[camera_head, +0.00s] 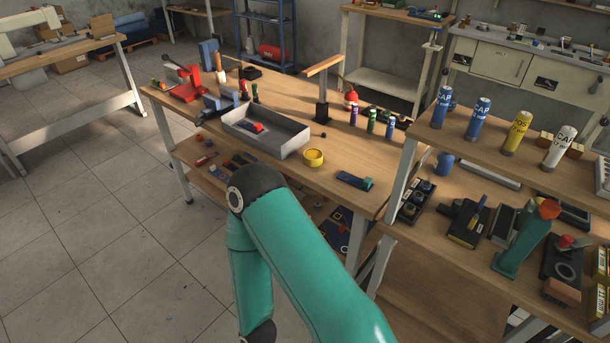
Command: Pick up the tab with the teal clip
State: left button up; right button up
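I cannot make out a tab with a teal clip for certain. A small dark blue-teal piece (354,181) lies on the wooden workbench (290,172), near its right front edge; it is too small to tell whether it is a clip. A grey open tray (297,143) on the bench holds small red and blue pieces (254,127). A teal arm of mine rises from the bottom middle and bends in front of the bench. It hides part of the lower shelf. Neither of my grippers shows.
A yellow tape roll (313,158) sits right of the tray. A red clamp-like tool (186,82) stands at the bench's far left. A raised shelf (500,157) at right carries several labelled cans, with tools below. Tiled floor (90,220) is open at left.

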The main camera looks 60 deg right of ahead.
aim_at(366, 185)
jog(key=u, duration=0.35)
jog(key=i, duration=1.55)
jog(key=z, duration=3.55)
jog(key=k, duration=0.6)
jog(key=z, duration=0.2)
jog(key=i, duration=1.2)
jog(key=z, duration=0.05)
